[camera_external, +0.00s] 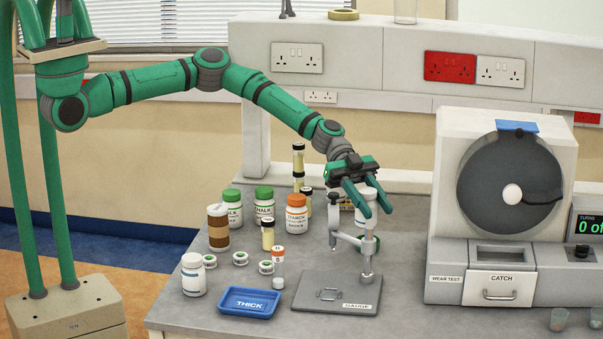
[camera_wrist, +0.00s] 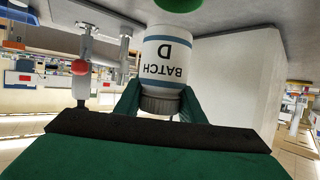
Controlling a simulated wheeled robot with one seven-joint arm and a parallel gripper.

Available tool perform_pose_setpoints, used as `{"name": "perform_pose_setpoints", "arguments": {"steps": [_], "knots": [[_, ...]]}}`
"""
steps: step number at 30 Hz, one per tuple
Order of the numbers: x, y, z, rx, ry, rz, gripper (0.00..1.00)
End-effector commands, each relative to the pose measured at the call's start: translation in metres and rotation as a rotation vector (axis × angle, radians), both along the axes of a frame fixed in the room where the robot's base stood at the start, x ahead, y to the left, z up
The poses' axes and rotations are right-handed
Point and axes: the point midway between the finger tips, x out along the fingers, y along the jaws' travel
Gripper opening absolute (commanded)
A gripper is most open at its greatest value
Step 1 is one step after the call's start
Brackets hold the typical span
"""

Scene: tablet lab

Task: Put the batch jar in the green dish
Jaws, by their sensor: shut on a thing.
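The batch jar (camera_wrist: 167,60) is white with blue bands and reads BATCH D, upside down in the wrist view. My gripper (camera_wrist: 160,103) is shut on it around its grey lid. In the external view my gripper (camera_external: 367,197) holds the white jar (camera_external: 366,212) above the bench, behind the gauge stand, which partly covers it. A round green thing (camera_wrist: 181,4), probably the green dish, is cut by the top edge of the wrist view, just beyond the jar's base. I cannot tell whether they touch. In the external view the dish is mostly hidden.
The gauge stand (camera_external: 367,262) on its grey plate (camera_external: 318,297) stands close in front of the jar. A blue THICK tray (camera_external: 248,302) and several jars, including an orange-lidded one (camera_external: 297,219), are to the left. The wear-test machine (camera_external: 450,185) stands to the right.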

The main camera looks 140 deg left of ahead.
Motion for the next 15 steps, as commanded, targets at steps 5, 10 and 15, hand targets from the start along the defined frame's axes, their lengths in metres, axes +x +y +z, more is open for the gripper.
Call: {"name": "perform_pose_setpoints", "arguments": {"steps": [5, 10, 15], "knots": [[0.006, 0.004, -0.008, 0.001, 0.000, 0.000, 0.11], [0.005, 0.005, -0.031, -0.002, 0.000, 0.001, 0.11], [0.005, 0.005, -0.039, 0.003, 0.000, 0.001, 0.11]]}}
